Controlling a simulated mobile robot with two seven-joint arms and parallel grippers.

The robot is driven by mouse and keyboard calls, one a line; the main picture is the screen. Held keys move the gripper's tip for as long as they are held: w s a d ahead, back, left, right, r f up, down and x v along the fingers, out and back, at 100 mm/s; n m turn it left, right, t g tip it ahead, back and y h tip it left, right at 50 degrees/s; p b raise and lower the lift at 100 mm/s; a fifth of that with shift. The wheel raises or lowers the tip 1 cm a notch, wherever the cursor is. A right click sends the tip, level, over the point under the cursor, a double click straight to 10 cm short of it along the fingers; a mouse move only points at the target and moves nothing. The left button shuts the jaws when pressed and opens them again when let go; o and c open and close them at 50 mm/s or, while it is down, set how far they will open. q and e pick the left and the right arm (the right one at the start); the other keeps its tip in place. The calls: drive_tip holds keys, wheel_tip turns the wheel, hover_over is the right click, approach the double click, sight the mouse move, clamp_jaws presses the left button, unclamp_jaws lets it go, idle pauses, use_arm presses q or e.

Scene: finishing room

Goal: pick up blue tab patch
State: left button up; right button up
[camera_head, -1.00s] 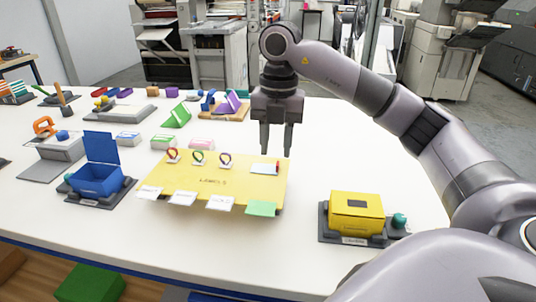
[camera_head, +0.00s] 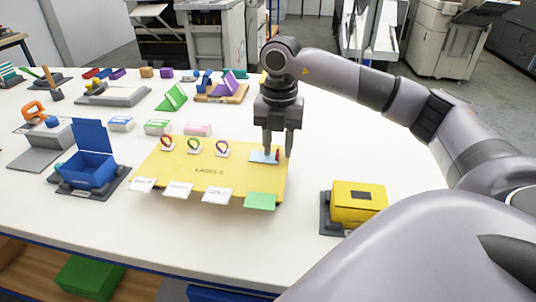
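A pale blue flat patch (camera_head: 262,157) lies near the back right corner of the yellow board (camera_head: 215,170) marked "LABELS". A small red piece (camera_head: 278,155) stands at its right end. My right gripper (camera_head: 278,150) points down over the patch's right end, its two fingers apart on either side of the red piece. I cannot tell whether the fingertips touch the board. Loops in red (camera_head: 167,143), green (camera_head: 194,145) and blue-purple (camera_head: 222,147) stand along the board's back edge. My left gripper is not in view.
White cards (camera_head: 178,191) and a green card (camera_head: 260,201) lie along the board's front edge. An open blue box (camera_head: 88,172) stands left, a yellow box (camera_head: 357,204) right. Small pads and a green wedge (camera_head: 172,98) stand behind. The table right of the board is mostly clear.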

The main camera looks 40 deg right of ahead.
drive_tip(key=shift+f, duration=0.1)
clamp_jaws()
idle(0.3)
